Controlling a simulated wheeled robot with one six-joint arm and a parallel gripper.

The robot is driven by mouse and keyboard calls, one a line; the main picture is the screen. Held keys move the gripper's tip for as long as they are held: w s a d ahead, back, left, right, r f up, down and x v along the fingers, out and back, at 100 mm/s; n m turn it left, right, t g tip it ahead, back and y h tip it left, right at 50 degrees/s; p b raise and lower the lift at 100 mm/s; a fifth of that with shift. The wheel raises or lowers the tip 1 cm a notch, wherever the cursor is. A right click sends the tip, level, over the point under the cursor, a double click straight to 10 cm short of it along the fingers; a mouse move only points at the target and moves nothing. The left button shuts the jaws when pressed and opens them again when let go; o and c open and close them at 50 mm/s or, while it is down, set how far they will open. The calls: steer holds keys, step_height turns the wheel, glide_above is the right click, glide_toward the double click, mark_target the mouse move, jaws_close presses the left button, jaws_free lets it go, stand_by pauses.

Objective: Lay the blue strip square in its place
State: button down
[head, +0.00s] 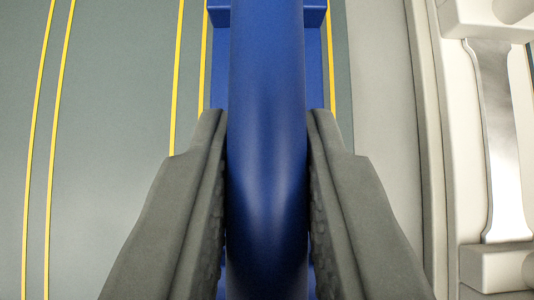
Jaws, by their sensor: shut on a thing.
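The blue strip (218,70) runs up the middle of the head view, with a thick rounded bar along it and a flat base below. My gripper (268,130) is shut on the bar, one grey finger on each side. Yellow lines (177,75) run on the grey-green surface beside the strip. One line lies close along the strip's left edge and one along its right edge, with another further left. The strip looks about parallel to them. Its near end is hidden by the bar and fingers. I cannot tell whether the base touches the surface.
A second pair of yellow lines (47,150) marks the grey-green surface (110,130) at the left, which is clear. At the right, a cream holder (450,130) carries a shiny metal specimen (499,130) with a narrow middle. A pale strip of surface separates it from the blue strip.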

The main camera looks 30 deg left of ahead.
steer(key=shift+f, duration=0.25)
steer(key=c, duration=1.2)
jaws_free()
steer(key=v, duration=1.7)
steer(key=shift+s, duration=0.15)
steer(key=shift+d+r, duration=0.1)
steer(key=shift+r, duration=0.1)
